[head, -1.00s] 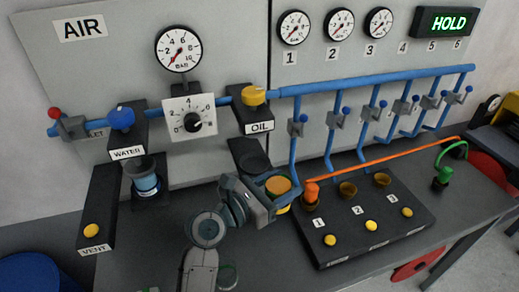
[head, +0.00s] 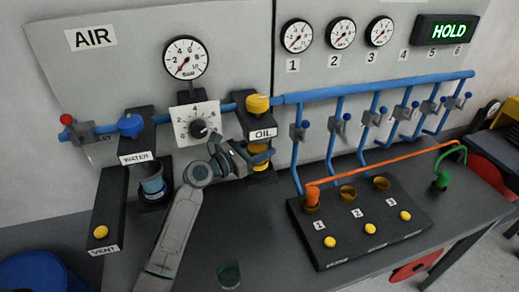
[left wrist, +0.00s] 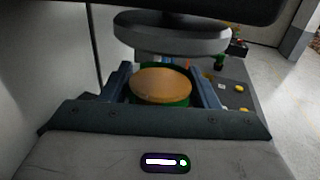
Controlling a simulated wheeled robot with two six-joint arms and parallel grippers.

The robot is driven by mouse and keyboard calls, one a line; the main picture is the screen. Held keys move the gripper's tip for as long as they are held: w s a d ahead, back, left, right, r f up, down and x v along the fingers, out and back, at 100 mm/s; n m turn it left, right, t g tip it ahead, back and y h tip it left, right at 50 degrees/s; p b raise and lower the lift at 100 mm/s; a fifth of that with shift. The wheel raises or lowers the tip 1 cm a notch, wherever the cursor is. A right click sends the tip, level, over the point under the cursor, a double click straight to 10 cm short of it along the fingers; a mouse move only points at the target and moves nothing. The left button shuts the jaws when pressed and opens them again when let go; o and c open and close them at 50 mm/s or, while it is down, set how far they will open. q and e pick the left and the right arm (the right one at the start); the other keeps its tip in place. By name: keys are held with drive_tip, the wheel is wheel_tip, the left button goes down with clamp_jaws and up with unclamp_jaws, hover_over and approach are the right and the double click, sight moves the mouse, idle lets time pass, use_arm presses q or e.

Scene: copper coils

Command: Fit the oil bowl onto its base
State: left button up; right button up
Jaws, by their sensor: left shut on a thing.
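The oil bowl (head: 261,160) is amber-yellow and sits in my left gripper (head: 246,157), just below the black housing labelled OIL (head: 254,116). In the left wrist view the bowl (left wrist: 160,86) looks upright, with an orange-tan top and a green rim between my two blue fingers. A pale round disc (left wrist: 180,38) hangs above and slightly beyond it, with a visible gap. I take this disc for the underside of the oil base. In the head view my gripper partly hides the bowl. My right gripper is not in view.
The WATER unit (head: 153,184) with its blue bowl and the VENT block (head: 107,210) stand to the left. The pressure dial plate (head: 196,124) is close beside my gripper. A black panel (head: 370,222) with yellow buttons lies to the right.

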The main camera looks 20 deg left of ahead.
use_arm(q)
drive_tip(key=shift+f, duration=0.55)
drive_tip(key=shift+s+d, duration=0.15)
drive_tip(key=shift+s, duration=0.05)
drive_tip(key=shift+f, duration=0.2)
drive_tip(key=o, duration=1.2)
drive_tip(key=shift+f, duration=0.1)
drive_tip(key=shift+o, duration=0.2)
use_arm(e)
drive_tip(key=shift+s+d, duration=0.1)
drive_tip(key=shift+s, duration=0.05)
use_arm(q)
drive_tip(key=shift+r, duration=0.4)
drive_tip(key=p+v, duration=0.1)
drive_tip(key=v, duration=1.1)
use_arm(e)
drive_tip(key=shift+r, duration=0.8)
